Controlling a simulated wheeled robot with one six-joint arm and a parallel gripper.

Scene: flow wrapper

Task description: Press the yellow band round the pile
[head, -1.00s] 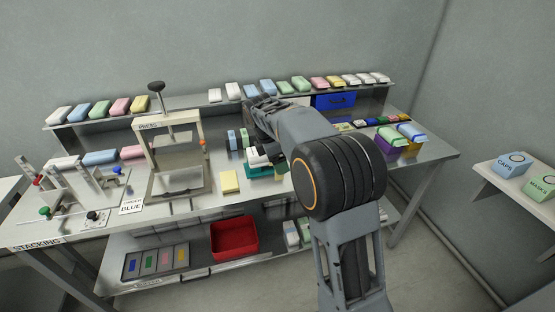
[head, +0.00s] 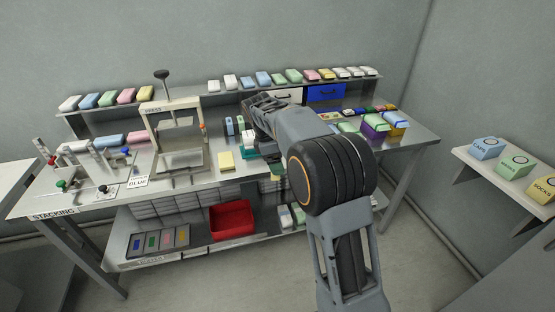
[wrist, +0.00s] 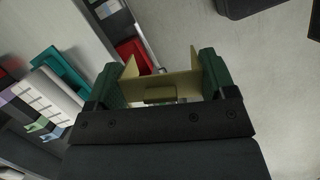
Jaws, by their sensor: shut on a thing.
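My gripper (wrist: 165,72) has dark green fingers. It is shut on a pale yellow band (wrist: 178,84), which is bent into an open U shape between the fingers. A white pile (wrist: 45,97) with a teal holder (wrist: 62,68) lies to the left of the gripper in the wrist view, apart from the band. In the head view the teal holder (head: 250,153) is partly hidden behind my arm. The gripper's fingertips are mostly hidden there too.
A yellow block (head: 226,160) lies on the bench between the holder and the press (head: 172,130). A red bin (head: 232,219) sits on the lower shelf. Purple and yellow boxes (head: 375,131) stand at right. Coloured packs line the back shelf.

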